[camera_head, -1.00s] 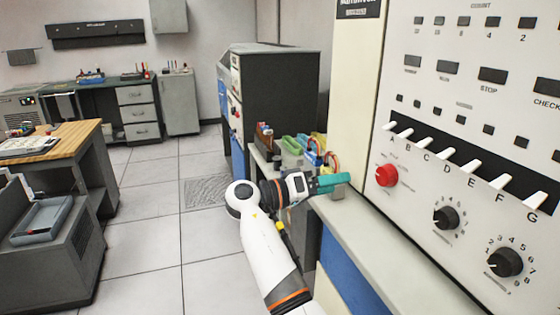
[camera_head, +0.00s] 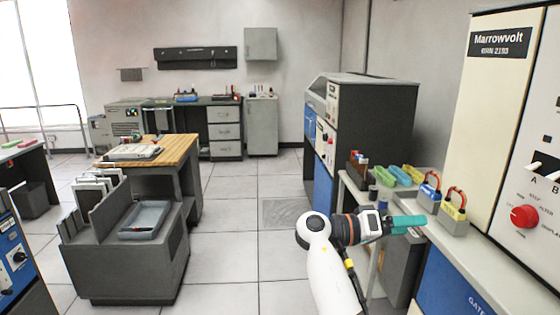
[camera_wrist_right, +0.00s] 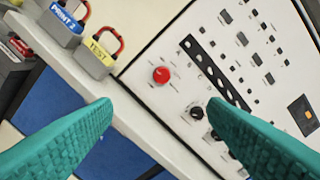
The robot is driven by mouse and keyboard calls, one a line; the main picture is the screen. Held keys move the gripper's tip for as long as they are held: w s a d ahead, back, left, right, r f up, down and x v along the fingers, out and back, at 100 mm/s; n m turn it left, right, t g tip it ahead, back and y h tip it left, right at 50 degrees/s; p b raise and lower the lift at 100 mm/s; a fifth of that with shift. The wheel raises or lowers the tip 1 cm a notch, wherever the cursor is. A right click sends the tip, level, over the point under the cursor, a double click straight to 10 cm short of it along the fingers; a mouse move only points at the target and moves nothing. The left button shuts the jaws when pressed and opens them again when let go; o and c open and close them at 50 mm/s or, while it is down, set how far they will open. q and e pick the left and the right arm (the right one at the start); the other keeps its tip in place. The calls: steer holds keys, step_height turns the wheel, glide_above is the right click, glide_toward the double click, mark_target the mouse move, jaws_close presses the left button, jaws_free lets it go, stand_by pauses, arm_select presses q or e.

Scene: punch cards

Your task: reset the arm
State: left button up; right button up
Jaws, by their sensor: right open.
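My right gripper (camera_head: 408,223) has teal fingers and sits at the end of my white arm, beside the grey ledge in front of the cream machine. In the right wrist view its two fingers (camera_wrist_right: 160,108) stand wide apart with nothing between them. Beyond them show the ledge and the machine's panel (camera_wrist_right: 205,75) with a red knob (camera_wrist_right: 161,75); the red knob (camera_head: 523,215) is at the right in the head view. My left gripper is not in view.
Two padlocks with red shackles, one blue-labelled (camera_head: 430,191) and one yellow-labelled (camera_head: 453,206), stand on the ledge near my right gripper. Coloured bins (camera_head: 400,175) sit behind them. A grey cart (camera_head: 130,262) and wood-topped bench (camera_head: 180,148) stand left. Open tiled floor (camera_head: 225,262) lies between.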

steer(key=w+f+n+t+y, duration=0.25)
steer(key=f+n, duration=0.25)
steer(key=f, duration=0.8)
steer(key=w+f+n+t+y, duration=0.1)
steer(key=f+n+t+y, duration=0.25)
steer(key=f, duration=0.95)
steer(key=s+f+n+g+y, duration=0.15)
steer(key=s+f, duration=0.35)
steer(key=f, duration=0.7)
steer(key=s+f+n+g+y, duration=0.1)
steer(key=s+f+n+y, duration=0.3)
steer(key=f, duration=0.7)
steer(key=s+a+f+g+y, duration=0.1)
steer(key=s+f+y, duration=0.1)
steer(key=s+f, duration=0.75)
steer(key=s+a+f+g+y, duration=0.1)
steer(key=s+a+f+y, duration=0.1)
steer(key=s+f, duration=0.7)
steer(key=s+d+f+m+g+y, duration=0.1)
steer(key=s+f+m, duration=0.1)
steer(key=s, duration=1.2)
steer(key=s+f+m+g+y, duration=0.1)
steer(key=s+f, duration=0.4)
steer(key=s, duration=1)
steer(key=shift+d+m, duration=0.4)
steer(key=shift+m, duration=0.1)
